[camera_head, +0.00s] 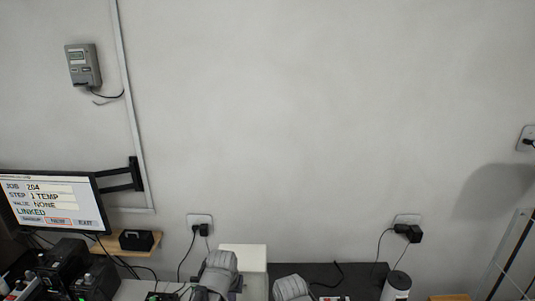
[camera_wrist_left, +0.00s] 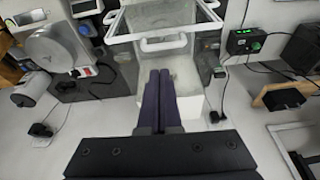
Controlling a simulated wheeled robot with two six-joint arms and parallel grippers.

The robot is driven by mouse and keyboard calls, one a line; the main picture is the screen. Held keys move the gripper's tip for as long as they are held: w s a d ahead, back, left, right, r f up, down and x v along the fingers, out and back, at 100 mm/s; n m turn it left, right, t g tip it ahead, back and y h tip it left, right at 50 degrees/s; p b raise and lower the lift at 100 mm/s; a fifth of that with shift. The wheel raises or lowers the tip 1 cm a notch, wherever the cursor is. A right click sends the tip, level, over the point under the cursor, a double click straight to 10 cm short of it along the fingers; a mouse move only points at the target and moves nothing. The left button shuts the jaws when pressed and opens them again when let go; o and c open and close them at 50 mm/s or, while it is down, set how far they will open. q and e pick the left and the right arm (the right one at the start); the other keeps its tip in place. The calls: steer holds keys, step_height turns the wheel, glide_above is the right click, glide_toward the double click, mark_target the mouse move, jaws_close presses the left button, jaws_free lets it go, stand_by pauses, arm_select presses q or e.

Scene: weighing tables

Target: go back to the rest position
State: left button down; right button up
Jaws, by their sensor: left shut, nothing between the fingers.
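My left gripper (camera_wrist_left: 160,74) shows in the left wrist view. Its two dark fingers lie together, shut, with nothing between them. They point toward a clear-walled case with white handles (camera_wrist_left: 164,44), over a pale surface; I cannot tell the exact gap. In the head view two grey rounded parts, which look like my own arms, rise at the bottom edge; no fingers can be made out there. My right gripper is not visible in either view.
In the head view a monitor (camera_head: 52,204) stands at the left, below a wall meter (camera_head: 83,66). A small wooden shelf (camera_head: 118,247) holds a black box.

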arm_select(q)
steer(key=s+d+f+m+g+b, duration=0.1)
steer(key=s+d+f+g+b, duration=0.1)
steer(key=s+f+b, duration=0.5)
steer(key=s+d+f+m+g+y+b, duration=0.1)
steer(key=s+d+f+m+b, duration=0.1)
steer(key=s+d+f+b, duration=0.2)
steer(key=s+f+b, duration=0.3)
steer(key=f+b, duration=0.4)
steer(key=f, duration=0.4)
steer(key=shift+s+d+g+b, duration=0.25)
steer(key=shift+g+b, duration=0.1)
steer(key=shift+g, duration=0.05)
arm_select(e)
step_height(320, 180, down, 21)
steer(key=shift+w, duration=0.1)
